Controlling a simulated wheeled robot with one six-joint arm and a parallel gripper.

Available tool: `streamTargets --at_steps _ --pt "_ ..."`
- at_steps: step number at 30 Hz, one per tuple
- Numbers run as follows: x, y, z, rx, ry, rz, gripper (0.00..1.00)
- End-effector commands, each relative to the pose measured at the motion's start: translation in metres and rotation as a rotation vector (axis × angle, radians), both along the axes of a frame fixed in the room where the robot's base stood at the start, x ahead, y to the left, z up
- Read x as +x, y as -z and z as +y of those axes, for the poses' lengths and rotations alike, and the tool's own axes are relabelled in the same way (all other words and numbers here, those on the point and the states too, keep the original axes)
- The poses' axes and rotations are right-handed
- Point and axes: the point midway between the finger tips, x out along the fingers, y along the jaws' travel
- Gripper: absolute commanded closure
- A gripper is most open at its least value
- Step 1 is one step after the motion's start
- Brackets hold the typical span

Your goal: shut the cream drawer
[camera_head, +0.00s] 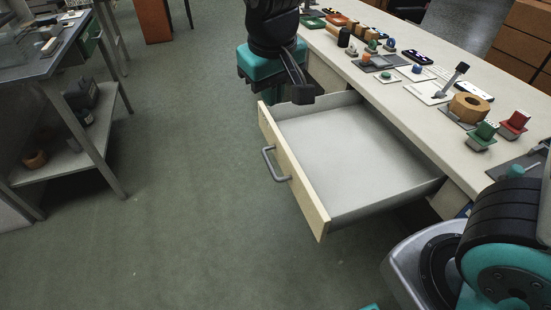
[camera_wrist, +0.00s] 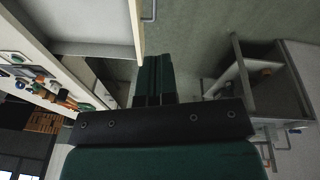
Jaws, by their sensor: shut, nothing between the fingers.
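The cream drawer stands pulled open from the long workbench, its cream front panel (camera_head: 290,170) facing left with a grey bar handle (camera_head: 275,163). Its pale interior is empty. In the wrist view the drawer (camera_wrist: 95,18) is at the upper left and its handle (camera_wrist: 149,10) at the top edge. My gripper (camera_head: 303,96) is shut and empty, at the far end of the drawer near its far side wall; whether it touches cannot be told. Its closed fingers also show in the wrist view (camera_wrist: 153,62).
A grey shelved table (camera_head: 75,160) stands at left. Green floor (camera_head: 180,200) in front of the drawer is clear.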

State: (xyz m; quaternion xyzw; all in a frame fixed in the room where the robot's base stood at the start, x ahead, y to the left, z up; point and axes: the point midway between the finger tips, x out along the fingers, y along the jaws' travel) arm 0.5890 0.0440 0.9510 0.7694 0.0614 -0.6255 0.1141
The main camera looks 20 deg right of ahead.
Motion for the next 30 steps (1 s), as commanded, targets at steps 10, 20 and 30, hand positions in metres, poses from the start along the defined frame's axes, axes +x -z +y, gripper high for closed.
streamTargets --at_steps 10,20,30 --pt "0.103 0.156 0.036 -0.296 0.322 -0.245 1.00" --pt "0.118 0.183 0.029 -0.340 0.380 -0.293 1.00" --pt "0.145 0.242 -0.006 -0.340 0.380 -0.290 1.00"
